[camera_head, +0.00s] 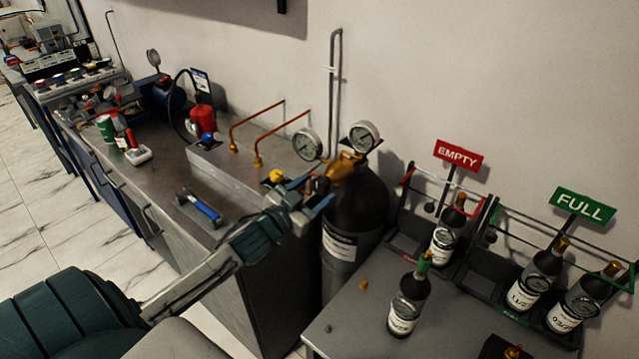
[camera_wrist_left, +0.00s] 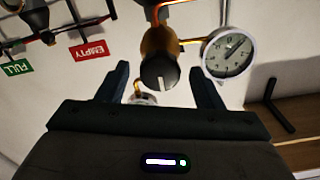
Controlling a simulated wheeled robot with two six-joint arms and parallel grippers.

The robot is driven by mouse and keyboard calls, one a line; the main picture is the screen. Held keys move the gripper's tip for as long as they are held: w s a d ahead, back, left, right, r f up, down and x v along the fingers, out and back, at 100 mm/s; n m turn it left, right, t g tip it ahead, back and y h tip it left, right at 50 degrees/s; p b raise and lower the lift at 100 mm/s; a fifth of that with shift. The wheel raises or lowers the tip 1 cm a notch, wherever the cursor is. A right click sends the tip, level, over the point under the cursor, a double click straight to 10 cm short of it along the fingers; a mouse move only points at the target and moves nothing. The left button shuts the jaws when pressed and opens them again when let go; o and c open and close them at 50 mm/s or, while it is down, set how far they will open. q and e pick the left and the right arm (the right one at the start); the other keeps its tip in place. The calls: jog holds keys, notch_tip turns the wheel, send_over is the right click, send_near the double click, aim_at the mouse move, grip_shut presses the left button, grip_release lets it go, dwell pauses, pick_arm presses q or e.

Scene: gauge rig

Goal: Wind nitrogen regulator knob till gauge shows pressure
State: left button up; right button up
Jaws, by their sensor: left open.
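The brass nitrogen regulator (camera_head: 346,166) sits on top of a dark gas cylinder (camera_head: 358,209) and carries two round white gauges, one on the left (camera_head: 307,145) and one on the right (camera_head: 364,136). Its black knob (camera_wrist_left: 158,72) has a white mark and faces me in the left wrist view. My left gripper (camera_head: 322,186) is open in front of the regulator. In the wrist view its fingers stand on either side of the knob, with a gap on both sides. One gauge (camera_wrist_left: 228,52) shows a dark needle; its reading is too small to tell.
A steel bench (camera_head: 165,190) with a blue-handled tool (camera_head: 205,209) lies left. Copper pipes (camera_head: 257,140) rise behind the arm. A grey table (camera_head: 350,330) on the right holds bottles, racks and EMPTY (camera_head: 459,156) and FULL (camera_head: 583,205) signs.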

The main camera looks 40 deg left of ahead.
pick_arm(q)
jog(key=shift+w+d, duration=0.1)
jog(key=shift+w, duration=1.1)
jog(key=shift+c, duration=0.4)
jog(key=c, duration=0.9)
